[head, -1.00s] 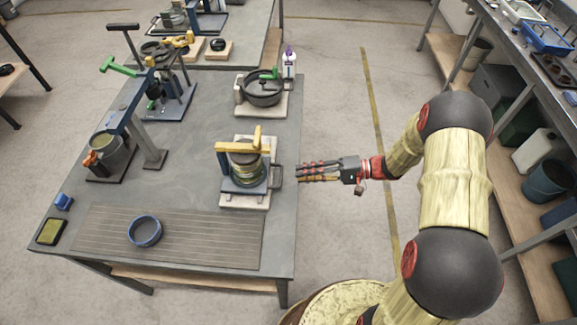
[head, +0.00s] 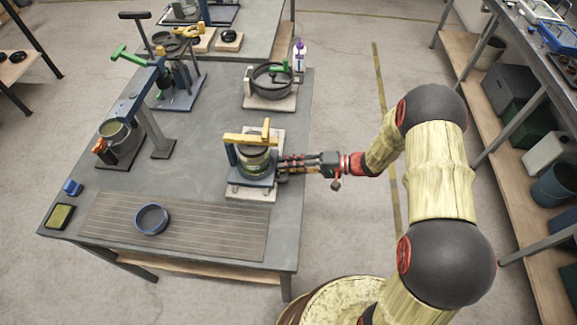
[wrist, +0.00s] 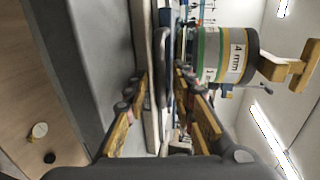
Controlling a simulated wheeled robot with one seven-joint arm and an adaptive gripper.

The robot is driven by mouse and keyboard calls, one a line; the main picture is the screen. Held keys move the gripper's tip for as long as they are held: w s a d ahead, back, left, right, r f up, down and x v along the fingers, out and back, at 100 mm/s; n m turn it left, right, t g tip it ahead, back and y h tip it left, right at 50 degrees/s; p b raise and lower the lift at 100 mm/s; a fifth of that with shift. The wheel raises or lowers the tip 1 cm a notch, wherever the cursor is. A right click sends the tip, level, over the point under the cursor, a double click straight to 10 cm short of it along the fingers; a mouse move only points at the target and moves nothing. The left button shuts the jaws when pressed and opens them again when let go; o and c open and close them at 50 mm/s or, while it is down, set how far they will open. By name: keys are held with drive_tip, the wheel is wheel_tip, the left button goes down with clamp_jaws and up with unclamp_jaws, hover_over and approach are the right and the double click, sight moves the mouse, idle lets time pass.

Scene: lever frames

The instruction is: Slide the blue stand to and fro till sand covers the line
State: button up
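The blue stand (head: 247,177) sits on a pale board (head: 252,194) near the table's right edge. It carries a round sieve stack (head: 254,160) under a yellow clamp bar (head: 250,139). In the wrist view the stack (wrist: 222,55) shows a "4 mm" label. My gripper (head: 283,168) is at the stand's right side, where its handle is. In the wrist view my gripper (wrist: 160,88) has its fingers apart, with the dark loop handle (wrist: 165,70) between them; contact is not clear. I cannot make out any sand or line.
A blue-rimmed dish (head: 152,219) lies on the slatted mat (head: 215,232) in front. A dark pan (head: 270,82) stands behind the stand. A lever press (head: 150,120) stands to the left. Floor is clear to the table's right.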

drive_tip(key=shift+c, duration=0.5)
clamp_jaws()
idle(0.3)
